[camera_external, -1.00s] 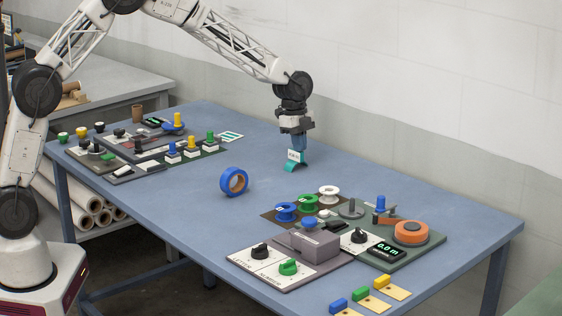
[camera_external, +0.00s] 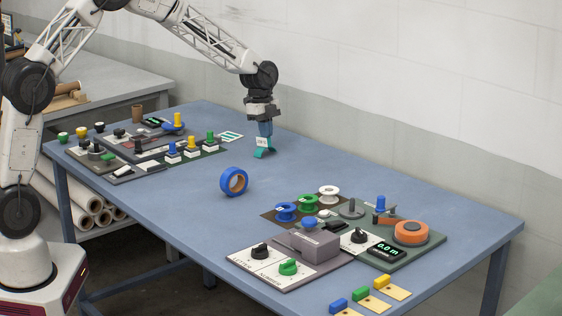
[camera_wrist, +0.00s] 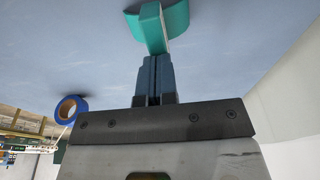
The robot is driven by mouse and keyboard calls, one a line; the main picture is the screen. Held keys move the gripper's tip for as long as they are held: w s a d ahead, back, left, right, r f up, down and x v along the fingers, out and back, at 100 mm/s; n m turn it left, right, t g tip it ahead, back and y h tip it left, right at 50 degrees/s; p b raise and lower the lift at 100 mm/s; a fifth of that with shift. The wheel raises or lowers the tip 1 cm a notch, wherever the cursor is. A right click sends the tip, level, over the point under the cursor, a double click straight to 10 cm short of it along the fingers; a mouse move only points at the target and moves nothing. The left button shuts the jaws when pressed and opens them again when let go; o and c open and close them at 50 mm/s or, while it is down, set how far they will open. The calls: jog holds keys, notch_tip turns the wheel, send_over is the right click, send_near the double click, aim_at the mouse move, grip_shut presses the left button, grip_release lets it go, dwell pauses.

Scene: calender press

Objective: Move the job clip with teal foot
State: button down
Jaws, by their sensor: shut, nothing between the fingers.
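The job clip (camera_external: 263,146) has a white labelled upright and a curved teal foot. It is at the tips of my gripper (camera_external: 265,135), over the far middle of the blue table; I cannot tell whether its foot touches the table. In the wrist view the teal foot of the clip (camera_wrist: 175,20) is just beyond the fingertips of my gripper (camera_wrist: 153,60). The fingers are closed together and nothing shows between them. The clip's upright meets the tips, and the contact is partly hidden.
A blue tape roll (camera_external: 234,182) stands mid-table. A panel with blue, yellow and green buttons (camera_external: 191,144) is at the left, with a striped card (camera_external: 231,136) beside it. Spools (camera_external: 308,204) and a grey press (camera_external: 306,242) are at the right. The table around the clip is clear.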

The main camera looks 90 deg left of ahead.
jog(key=s+a, duration=0.1)
jog(key=s+a+f, duration=0.1)
jog(key=s, duration=0.1)
jog(key=s+a+f, duration=0.1)
jog(key=shift+s+a, duration=0.1)
jog(key=shift+s, duration=0.05)
jog(key=shift+r, duration=1)
jog(key=shift+w, duration=0.2)
jog(key=shift+r, duration=0.15)
jog(key=shift+s+r, duration=0.1)
jog(key=shift+r, duration=0.05)
jog(key=s+a, duration=0.8)
jog(key=shift+s+a+r, duration=0.1)
jog(key=shift+s+a, duration=0.1)
jog(key=shift+a, duration=0.1)
